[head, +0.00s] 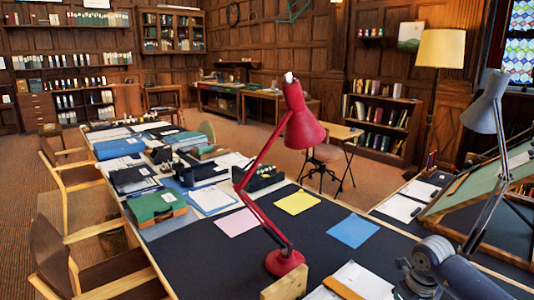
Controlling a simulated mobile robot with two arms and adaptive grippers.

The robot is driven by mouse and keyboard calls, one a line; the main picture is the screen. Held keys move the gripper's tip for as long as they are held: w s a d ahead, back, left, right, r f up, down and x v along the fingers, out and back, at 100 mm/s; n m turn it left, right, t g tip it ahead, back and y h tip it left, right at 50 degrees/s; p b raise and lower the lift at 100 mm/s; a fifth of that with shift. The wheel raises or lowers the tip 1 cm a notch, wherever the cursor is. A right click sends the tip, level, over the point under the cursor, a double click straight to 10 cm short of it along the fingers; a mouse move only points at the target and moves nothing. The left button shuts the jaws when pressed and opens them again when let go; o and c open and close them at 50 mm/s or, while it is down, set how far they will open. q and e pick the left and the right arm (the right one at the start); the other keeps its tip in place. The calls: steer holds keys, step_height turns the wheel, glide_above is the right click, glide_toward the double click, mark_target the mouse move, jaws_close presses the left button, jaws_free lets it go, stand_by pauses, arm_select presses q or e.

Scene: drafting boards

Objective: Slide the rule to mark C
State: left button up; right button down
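A tilted drafting board (478,187) with a green surface and pale wooden edges stands at the right. I cannot make out the rule for certain, and no mark C is legible. A blue-grey rounded part with dark pieces at its end, which looks like my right arm and gripper (415,281), comes in at the lower right. It is over the near right of the dark table, apart from the board. Its fingers are not clear, so I cannot tell whether it is open or shut. My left gripper is not in view.
A red desk lamp (286,262) stands on the long dark table (300,232). A grey lamp (484,115) reaches in front of the board. Yellow (297,202), pink (238,222) and blue (353,230) sheets lie flat. A wooden block (285,284) is at the near edge.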

steer(key=shift+s+f+g, duration=0.15)
steer(key=shift+f, duration=0.45)
steer(key=shift+s+f+g, duration=0.15)
steer(key=shift+f, duration=0.4)
steer(key=shift+s+a, duration=0.4)
steer(key=shift+r, duration=0.1)
steer(key=r+p, duration=0.1)
steer(key=w+r+p, duration=0.1)
steer(key=r+p, duration=0.1)
steer(key=shift+w+d, duration=0.1)
steer(key=shift+d, duration=0.05)
step_height(320, 180, up, 4)
steer(key=shift+d+f+p, duration=0.15)
steer(key=shift+p, duration=0.95)
